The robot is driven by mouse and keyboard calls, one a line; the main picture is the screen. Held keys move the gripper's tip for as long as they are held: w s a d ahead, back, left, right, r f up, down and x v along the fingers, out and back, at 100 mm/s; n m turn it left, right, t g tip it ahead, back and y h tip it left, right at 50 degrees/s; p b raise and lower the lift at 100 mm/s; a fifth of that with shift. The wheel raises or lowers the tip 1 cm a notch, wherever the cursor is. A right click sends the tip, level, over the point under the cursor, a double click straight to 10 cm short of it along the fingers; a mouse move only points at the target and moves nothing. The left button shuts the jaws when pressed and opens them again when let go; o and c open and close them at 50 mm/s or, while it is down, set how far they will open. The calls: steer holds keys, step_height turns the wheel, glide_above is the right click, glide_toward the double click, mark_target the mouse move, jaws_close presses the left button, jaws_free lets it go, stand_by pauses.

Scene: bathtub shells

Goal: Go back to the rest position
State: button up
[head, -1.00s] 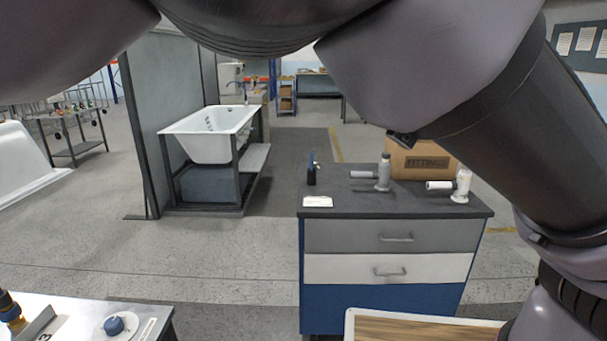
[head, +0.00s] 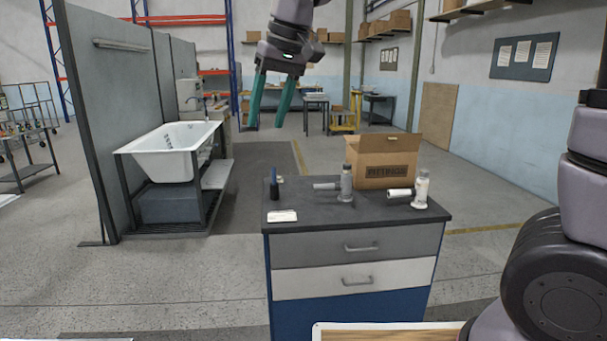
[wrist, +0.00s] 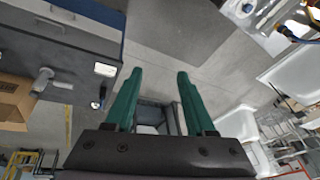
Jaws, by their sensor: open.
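My gripper (head: 269,100) hangs high in the head view, above and behind the drawer cabinet, with its two green fingers pointing down. The fingers are apart and nothing is between them. In the wrist view the same green fingers (wrist: 156,95) stand open and empty, with floor and the tub stand beyond them. The gripper touches nothing that I can see. My arm shows at the right edge of the head view.
A drawer cabinet (head: 350,252) stands in front, bearing a cardboard box (head: 385,168), two grey-and-white fittings (head: 345,185) and a white card (head: 282,216). A white bathtub (head: 172,152) rests on a dark stand at left beside a grey partition (head: 125,110). The floor between is clear.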

steer(key=w+d+r+m+t, duration=0.1)
steer(key=d+m, duration=0.2)
steer(key=d, duration=0.6)
steer(key=w+d+r+m+t, duration=0.1)
steer(key=d+r+m, duration=0.1)
steer(key=d, duration=0.8)
steer(key=s+d+f+m+t, duration=0.1)
steer(key=s+d+m, duration=0.1)
steer(key=d, duration=0.5)
steer(key=s+d+f+m+t+h, duration=0.1)
steer(key=s+d+m+t, duration=0.1)
steer(key=d, duration=0.5)
steer(key=shift+s+d+m, duration=0.2)
steer(key=shift+s+m, duration=0.6)
steer(key=shift+s, duration=0.25)
